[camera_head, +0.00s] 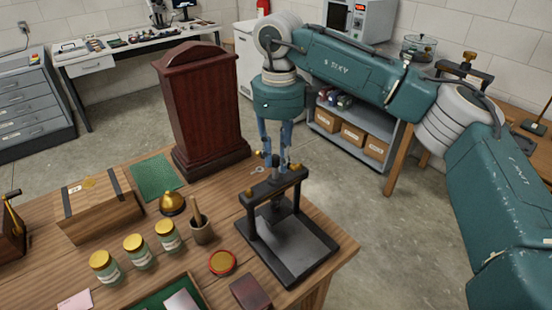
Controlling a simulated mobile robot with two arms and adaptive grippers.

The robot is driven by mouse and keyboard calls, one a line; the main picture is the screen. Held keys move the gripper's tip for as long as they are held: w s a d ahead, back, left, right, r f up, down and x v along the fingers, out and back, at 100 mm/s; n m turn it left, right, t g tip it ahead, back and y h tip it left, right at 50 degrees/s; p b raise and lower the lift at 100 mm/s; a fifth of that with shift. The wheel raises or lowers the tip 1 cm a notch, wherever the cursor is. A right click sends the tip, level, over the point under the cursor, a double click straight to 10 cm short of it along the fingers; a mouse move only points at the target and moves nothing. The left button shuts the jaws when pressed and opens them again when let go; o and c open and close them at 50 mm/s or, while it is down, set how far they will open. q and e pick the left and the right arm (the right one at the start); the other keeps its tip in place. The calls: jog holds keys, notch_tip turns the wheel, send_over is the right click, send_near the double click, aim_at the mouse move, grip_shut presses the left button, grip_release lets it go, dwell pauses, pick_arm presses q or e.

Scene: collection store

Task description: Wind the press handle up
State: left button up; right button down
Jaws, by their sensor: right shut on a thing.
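The press (285,235) stands at the front right of the wooden table. It has a dark frame, a crossbar, a flat grey bed and a raised plate under the crossbar. Its handle is on the screw above the crossbar, with a brass knob (294,167) showing at one end. My right gripper (275,160) reaches down from above and is shut on the press handle. My left gripper is out of view.
A tall dark red wooden case (202,105) stands close behind and left of the press. A brass bell (172,203), a mortar with pestle (201,229), lidded jars (138,250) and a small red-rimmed tin (222,262) sit to the left. Open floor lies right of the table.

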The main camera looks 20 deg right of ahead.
jog(key=shift+d+n, duration=0.3)
jog(key=shift+n, duration=0.8)
jog(key=shift+w+r, duration=0.1)
jog(key=shift+r, duration=0.05)
jog(key=c, duration=1.6)
grip_release()
jog(key=shift+c, duration=0.2)
jog(key=shift+d, duration=0.1)
notch_tip(320, 180, up, 12)
jog(key=p, duration=0.9)
jog(key=shift+r, duration=0.2)
